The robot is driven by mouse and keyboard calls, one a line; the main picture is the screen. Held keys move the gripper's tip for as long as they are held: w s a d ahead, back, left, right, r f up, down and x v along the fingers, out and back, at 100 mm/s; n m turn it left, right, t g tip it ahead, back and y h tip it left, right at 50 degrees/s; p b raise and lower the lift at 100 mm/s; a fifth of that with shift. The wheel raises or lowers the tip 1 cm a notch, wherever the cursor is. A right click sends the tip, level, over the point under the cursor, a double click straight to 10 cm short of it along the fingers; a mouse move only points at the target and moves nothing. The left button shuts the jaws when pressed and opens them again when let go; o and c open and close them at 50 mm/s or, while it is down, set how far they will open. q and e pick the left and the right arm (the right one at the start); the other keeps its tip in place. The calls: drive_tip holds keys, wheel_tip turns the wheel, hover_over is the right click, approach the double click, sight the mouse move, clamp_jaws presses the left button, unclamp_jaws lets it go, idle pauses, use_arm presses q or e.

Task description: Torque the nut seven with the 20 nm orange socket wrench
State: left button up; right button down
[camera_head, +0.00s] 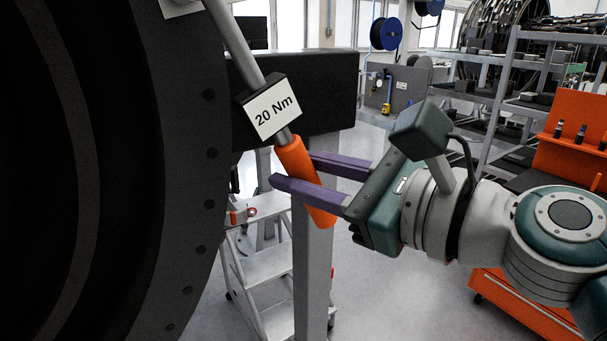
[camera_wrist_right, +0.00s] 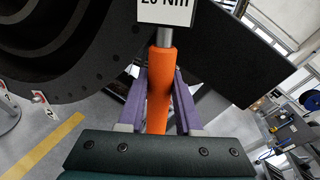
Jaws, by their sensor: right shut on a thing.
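The socket wrench has an orange handle (camera_head: 302,172), a grey shaft and a white "20 Nm" label (camera_head: 273,107). It hangs at a tilt in front of the engine, with its top running out of the head view near the engine's rim. My right gripper (camera_head: 290,171) is shut around the orange handle, its purple fingers on either side. In the right wrist view the handle (camera_wrist_right: 160,85) stands between both fingers. The large dark engine ring (camera_head: 185,200) fills the left of the head view, with several bolt holes along its rim. The socket end and nut seven are not visible. My left gripper is out of view.
A black beam (camera_head: 325,90) on a grey post (camera_head: 313,270) stands just behind the wrench. A step ladder (camera_head: 262,270) is beyond it. Grey shelving (camera_head: 490,110) and an orange cabinet (camera_head: 575,135) stand at the right. Grey floor between looks clear.

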drive_tip(key=shift+w+d+r+n+p, duration=0.3)
drive_tip(key=shift+w+d+r+n, duration=0.35)
drive_tip(key=shift+d, duration=0.3)
drive_tip(key=shift+w+d+r+n+h+p, duration=0.4)
drive_tip(key=shift+w+d+r+n, duration=0.2)
drive_tip(key=shift+d+r, duration=0.15)
drive_tip(key=shift+w+d+r+n+p, duration=0.4)
drive_tip(key=shift+d+r+n, duration=0.05)
drive_tip(key=shift+d+r, duration=0.15)
drive_tip(key=shift+s+r, duration=0.1)
drive_tip(key=shift+r, duration=0.05)
drive_tip(key=shift+s+a+f+m, duration=0.4)
drive_tip(key=shift+a+f+m, duration=0.1)
drive_tip(key=shift+f, duration=0.2)
drive_tip(key=shift+s+a+f, duration=0.1)
drive_tip(key=shift+a, duration=0.05)
